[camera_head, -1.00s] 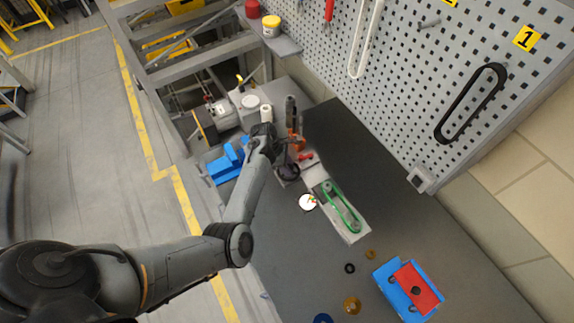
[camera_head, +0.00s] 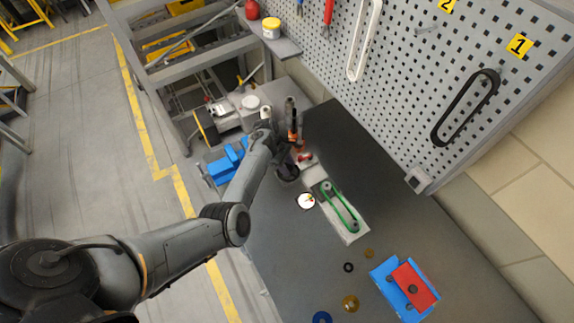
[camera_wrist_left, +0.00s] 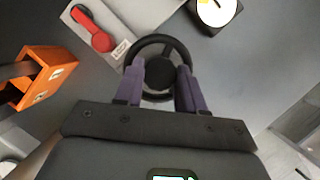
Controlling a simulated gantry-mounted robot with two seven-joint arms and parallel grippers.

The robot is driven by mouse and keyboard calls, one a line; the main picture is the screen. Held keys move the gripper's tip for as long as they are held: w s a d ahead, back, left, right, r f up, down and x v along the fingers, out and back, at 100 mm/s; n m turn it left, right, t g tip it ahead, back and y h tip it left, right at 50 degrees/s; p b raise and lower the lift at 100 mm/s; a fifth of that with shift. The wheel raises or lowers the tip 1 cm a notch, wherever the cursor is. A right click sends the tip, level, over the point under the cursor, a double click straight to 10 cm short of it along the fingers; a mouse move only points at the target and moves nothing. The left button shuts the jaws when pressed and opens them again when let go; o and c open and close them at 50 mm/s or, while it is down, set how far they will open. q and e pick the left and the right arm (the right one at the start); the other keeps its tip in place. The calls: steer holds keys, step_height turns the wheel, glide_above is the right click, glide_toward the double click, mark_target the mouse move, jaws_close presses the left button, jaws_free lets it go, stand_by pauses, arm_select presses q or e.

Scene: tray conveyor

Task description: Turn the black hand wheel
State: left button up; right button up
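The black hand wheel (camera_wrist_left: 163,41) shows in the left wrist view, its round rim and dark hub seen from above. In the head view the wheel (camera_head: 289,177) lies just below the end of my left arm. My left gripper (camera_wrist_left: 160,68) has its two purple fingers apart over the wheel, with the hub showing between them. The fingers cover parts of the rim at both sides; whether they touch it I cannot tell. In the head view my left gripper (camera_head: 287,152) is small and partly hidden by its wrist. My right gripper is not in view.
A red lever (camera_wrist_left: 92,30) sits beside the wheel, and an orange block (camera_wrist_left: 48,72) stands to the left. A white round dial (camera_head: 306,201) and a green belt unit (camera_head: 341,208) are close by. A blue holder with a red plate (camera_head: 414,287) lies farther down the dark bench.

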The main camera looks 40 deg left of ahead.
arm_select(q)
steer(key=o, duration=0.4)
steer(key=shift+o, duration=0.2)
steer(key=shift+r, duration=0.1)
steer(key=shift+a+r, duration=0.15)
steer(key=shift+r, duration=0.1)
steer(key=v, duration=1)
